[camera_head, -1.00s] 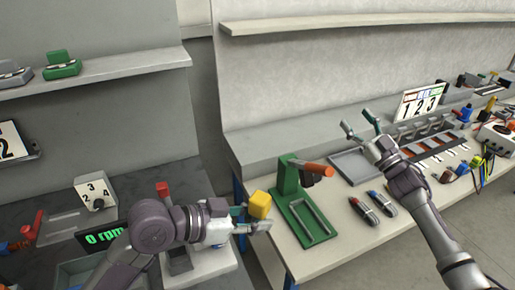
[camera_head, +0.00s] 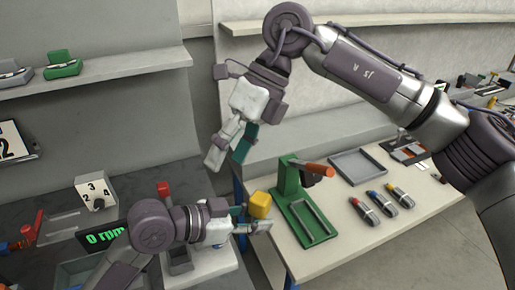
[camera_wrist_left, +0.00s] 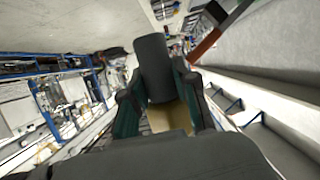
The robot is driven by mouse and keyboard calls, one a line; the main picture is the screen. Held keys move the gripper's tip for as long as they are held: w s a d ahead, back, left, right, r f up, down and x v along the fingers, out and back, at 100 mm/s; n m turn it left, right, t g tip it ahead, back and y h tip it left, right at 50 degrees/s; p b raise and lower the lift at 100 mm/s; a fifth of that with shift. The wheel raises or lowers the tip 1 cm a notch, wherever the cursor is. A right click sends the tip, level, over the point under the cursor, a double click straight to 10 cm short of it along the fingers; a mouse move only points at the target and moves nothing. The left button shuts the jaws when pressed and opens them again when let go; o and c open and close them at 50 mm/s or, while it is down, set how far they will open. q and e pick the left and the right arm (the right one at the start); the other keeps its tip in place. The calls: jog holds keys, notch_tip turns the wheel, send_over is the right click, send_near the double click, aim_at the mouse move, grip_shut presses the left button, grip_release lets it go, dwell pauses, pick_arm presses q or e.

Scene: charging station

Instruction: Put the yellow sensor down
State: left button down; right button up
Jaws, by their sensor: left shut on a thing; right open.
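The yellow sensor (camera_head: 260,204) is a small yellow block held up at the front left corner of the right-hand workbench, just left of the green stand. My left gripper (camera_head: 253,223) is shut on it. In the left wrist view a yellowish surface of the sensor (camera_wrist_left: 170,118) shows between the fingers; much of it is hidden. My right gripper (camera_head: 229,152) is open and empty, hanging in the air above and left of the sensor, over the gap between the benches.
A green stand (camera_head: 291,188) with an orange handle stands on the workbench (camera_head: 335,238). Red, blue and yellow-tipped tools (camera_head: 379,201) and a grey tray (camera_head: 358,163) lie to its right. Bare bench lies between stand and tools. A readout (camera_head: 103,238) is at the left.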

aim_at(257, 196)
jog(key=d+n+t+h, duration=0.2)
jog(key=d+t+h, duration=0.1)
jog(key=d+h, duration=0.2)
jog(key=f, duration=1.1)
jog(key=shift+w+a+f, duration=0.2)
jog(key=shift+a+f, duration=0.05)
jog(key=shift+f, duration=0.15)
jog(key=shift+c, duration=0.2)
jog(key=c, duration=1)
pick_arm(q)
jog(key=c, duration=0.8)
grip_release()
pick_arm(e)
jog(key=shift+c, duration=1.1)
